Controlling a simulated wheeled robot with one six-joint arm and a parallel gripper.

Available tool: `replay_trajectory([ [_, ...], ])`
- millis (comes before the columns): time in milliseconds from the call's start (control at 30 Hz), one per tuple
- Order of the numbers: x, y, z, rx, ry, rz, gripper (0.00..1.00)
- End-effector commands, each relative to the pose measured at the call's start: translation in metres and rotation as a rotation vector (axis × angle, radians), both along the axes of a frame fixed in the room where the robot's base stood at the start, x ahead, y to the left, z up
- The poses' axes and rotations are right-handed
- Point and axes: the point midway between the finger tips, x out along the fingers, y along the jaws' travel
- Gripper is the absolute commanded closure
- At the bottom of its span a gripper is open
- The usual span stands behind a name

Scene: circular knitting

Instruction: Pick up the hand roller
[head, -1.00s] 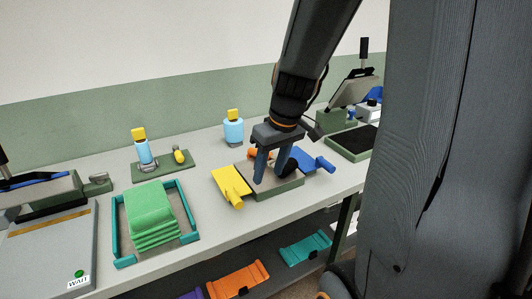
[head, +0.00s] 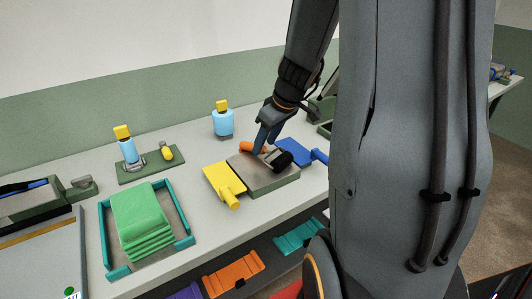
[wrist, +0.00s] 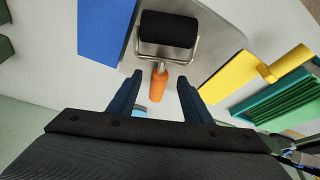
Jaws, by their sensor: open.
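The hand roller has a black cylinder (wrist: 168,29) in a metal frame and an orange handle (wrist: 158,84). In the head view its black cylinder (head: 279,159) and orange handle (head: 252,147) lie on a grey plate (head: 262,176) on the table. My gripper (head: 265,140) is over the handle end. In the wrist view my gripper (wrist: 160,85) is open, with one finger on each side of the orange handle. Clear gaps show between the handle and both fingers, and nothing is held.
A yellow scraper-like tool (head: 224,183) lies left of the plate and a blue one (head: 298,152) right of it. A teal tray (head: 108,238) with green cloth (head: 142,215) stands farther left. Blue bottles with yellow caps stand behind, one close to my arm (head: 223,122).

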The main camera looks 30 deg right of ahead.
Motion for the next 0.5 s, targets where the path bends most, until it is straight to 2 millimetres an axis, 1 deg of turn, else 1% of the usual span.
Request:
replay_trajectory([
  [33,0.0019,0.001,-0.0051,0.001,0.001,0.0,0.55],
  [133,0.0045,0.0017,-0.0113,0.0,0.001,0.0,0.55],
  [400,0.0056,0.002,-0.0135,-0.001,0.0,0.001,0.55],
  [467,0.0056,0.002,-0.0135,-0.001,0.0,0.001,0.63],
  [500,0.0055,0.002,-0.0134,-0.001,0.0,0.001,0.7],
])
